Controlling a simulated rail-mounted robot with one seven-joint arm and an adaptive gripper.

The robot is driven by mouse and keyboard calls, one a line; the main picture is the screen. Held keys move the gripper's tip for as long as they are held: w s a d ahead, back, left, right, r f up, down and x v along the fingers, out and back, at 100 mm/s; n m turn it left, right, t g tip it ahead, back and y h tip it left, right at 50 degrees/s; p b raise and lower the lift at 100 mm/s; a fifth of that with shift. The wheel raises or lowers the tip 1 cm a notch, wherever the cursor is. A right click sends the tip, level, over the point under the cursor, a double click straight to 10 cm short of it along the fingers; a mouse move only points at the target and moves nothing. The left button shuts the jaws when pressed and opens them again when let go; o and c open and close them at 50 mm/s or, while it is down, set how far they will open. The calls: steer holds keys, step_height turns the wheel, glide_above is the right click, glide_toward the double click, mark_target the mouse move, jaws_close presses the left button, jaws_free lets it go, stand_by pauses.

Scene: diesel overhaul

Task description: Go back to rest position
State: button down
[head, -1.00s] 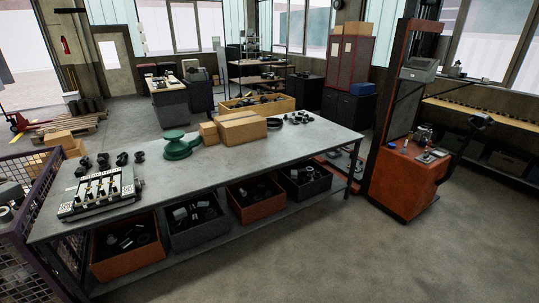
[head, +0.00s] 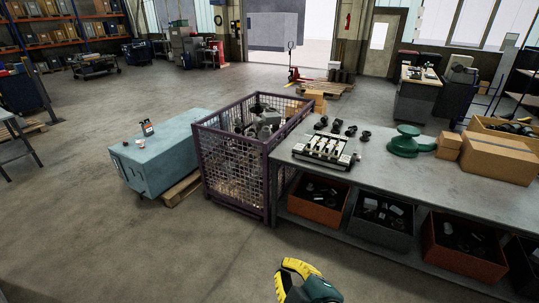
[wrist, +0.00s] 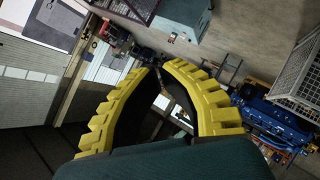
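My gripper (head: 300,268) shows at the bottom edge of the head view, with yellow fingers and a dark green body. It hangs over bare floor, in front of the workbench and apart from it. In the wrist view my gripper (wrist: 157,67) shows two ribbed yellow fingers that arch inward, their tips close together. Nothing shows held between them. The rest of my arm is out of the head view.
A grey workbench (head: 440,182) on the right carries a cylinder head (head: 325,150), a green round part (head: 407,141) and cardboard boxes (head: 495,158). A purple mesh cage (head: 235,175) stands beside it. A blue-grey chest (head: 170,152) is further left. The front floor is clear.

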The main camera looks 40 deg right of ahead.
steer(key=w+a+r+t+y, duration=0.2)
steer(key=a+r+t, duration=0.1)
steer(key=a+r, duration=0.6)
steer(key=w+a+r+t+y, duration=0.2)
steer(key=a+r+t, duration=0.1)
steer(key=a+r, duration=0.55)
steer(key=s+d+r+m+t, duration=0.1)
steer(key=s+r+m+t, duration=0.2)
steer(key=r+m, duration=0.3)
steer(key=shift+s+r+m+t+h, duration=0.3)
steer(key=shift+s+r+t+h, duration=0.15)
steer(key=shift+r, duration=0.15)
